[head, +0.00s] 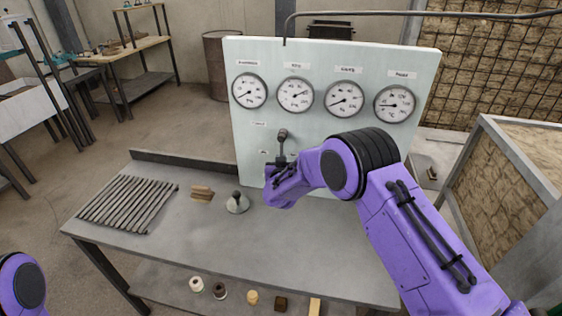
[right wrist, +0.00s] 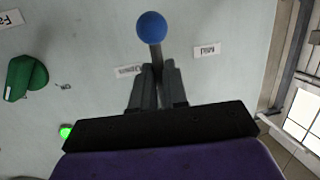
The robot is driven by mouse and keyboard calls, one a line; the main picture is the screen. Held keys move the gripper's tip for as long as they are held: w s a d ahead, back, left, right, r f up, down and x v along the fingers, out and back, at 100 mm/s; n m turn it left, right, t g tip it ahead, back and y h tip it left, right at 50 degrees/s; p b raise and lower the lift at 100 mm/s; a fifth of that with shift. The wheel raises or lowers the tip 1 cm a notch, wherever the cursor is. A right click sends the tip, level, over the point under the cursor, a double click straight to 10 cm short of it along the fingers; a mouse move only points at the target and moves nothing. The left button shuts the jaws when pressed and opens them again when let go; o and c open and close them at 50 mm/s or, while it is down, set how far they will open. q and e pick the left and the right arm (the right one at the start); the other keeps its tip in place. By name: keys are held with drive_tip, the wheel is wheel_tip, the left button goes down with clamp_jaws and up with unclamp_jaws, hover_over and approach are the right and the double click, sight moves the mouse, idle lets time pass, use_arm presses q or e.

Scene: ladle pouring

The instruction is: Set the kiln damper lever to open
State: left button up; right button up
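The lever (right wrist: 155,47) has a round blue knob on a thin stem and stands out from a pale panel. In the head view the lever (head: 282,137) points up below the gauges, and its knob looks dark there. My right gripper (right wrist: 157,72) has its two fingers close on either side of the stem, below the knob, and looks shut on it. It also shows in the head view (head: 281,164), partly hidden by my wrist. A label reading "Mild" (right wrist: 207,50) is right of the stem. Another label (right wrist: 128,70) is partly covered by the left finger. My left gripper is out of view.
The panel (head: 335,55) carries several round gauges above the lever and stands at the back of a grey table (head: 250,245). A rack of bars (head: 128,204), a wooden block (head: 202,193) and a grey knobbed object (head: 237,203) are on it. A green knob (right wrist: 27,75) is left.

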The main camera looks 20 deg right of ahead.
drive_tip(key=o, duration=0.4)
drive_tip(key=shift+s+d, duration=0.1)
drive_tip(key=shift+c, duration=0.2)
drive_tip(key=b+v, duration=0.2)
drive_tip(key=v, duration=0.8)
drive_tip(key=shift+s+b, duration=0.25)
drive_tip(key=shift+b, duration=0.15)
